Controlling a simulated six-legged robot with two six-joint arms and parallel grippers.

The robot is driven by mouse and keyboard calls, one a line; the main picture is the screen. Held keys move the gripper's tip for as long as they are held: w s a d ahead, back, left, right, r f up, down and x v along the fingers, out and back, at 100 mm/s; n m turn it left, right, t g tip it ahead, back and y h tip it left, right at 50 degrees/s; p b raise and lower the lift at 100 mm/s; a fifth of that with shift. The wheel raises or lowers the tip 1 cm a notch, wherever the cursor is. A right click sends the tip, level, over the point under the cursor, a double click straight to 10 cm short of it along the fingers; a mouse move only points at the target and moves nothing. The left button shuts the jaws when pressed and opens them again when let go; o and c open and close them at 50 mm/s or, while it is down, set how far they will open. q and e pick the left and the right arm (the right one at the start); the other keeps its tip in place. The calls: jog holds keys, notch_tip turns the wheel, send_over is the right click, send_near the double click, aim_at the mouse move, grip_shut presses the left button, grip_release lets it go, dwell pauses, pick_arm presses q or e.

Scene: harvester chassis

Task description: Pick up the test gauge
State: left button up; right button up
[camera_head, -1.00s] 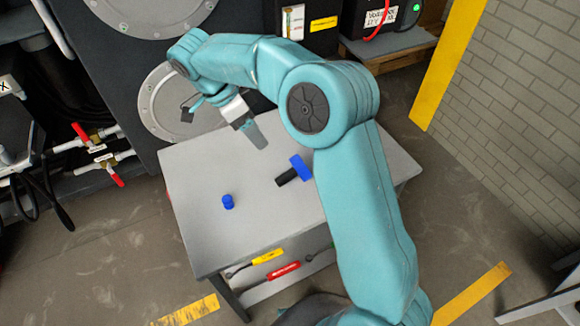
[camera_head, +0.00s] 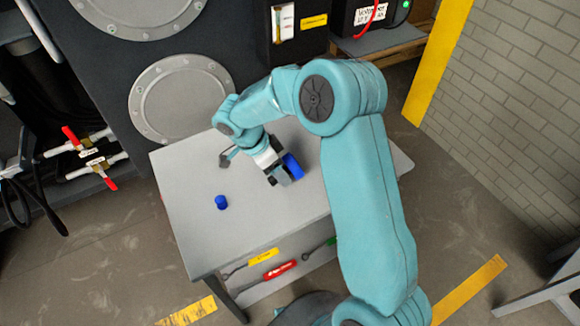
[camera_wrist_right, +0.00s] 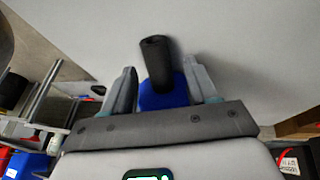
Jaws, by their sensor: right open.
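A blue and black piece, which I take to be the test gauge (camera_head: 293,166), lies on the grey bench top, partly hidden by my right gripper (camera_head: 279,177). In the right wrist view the black cylinder (camera_wrist_right: 158,62) of the gauge points away from me and its blue block is nearer. The two fingers of my right gripper (camera_wrist_right: 163,87) stand apart on either side of the blue block, open. I cannot tell whether they touch it. My left gripper is not in view.
A small blue cylinder (camera_head: 221,202) stands on the bench (camera_head: 190,230), left of the gauge. Tools with yellow and red handles (camera_head: 280,269) sit below the bench top. The dark chassis with a round cover (camera_head: 180,98) rises behind the bench.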

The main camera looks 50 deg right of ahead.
jog(key=shift+s+f, duration=0.1)
jog(key=shift+f, duration=0.05)
grip_shut()
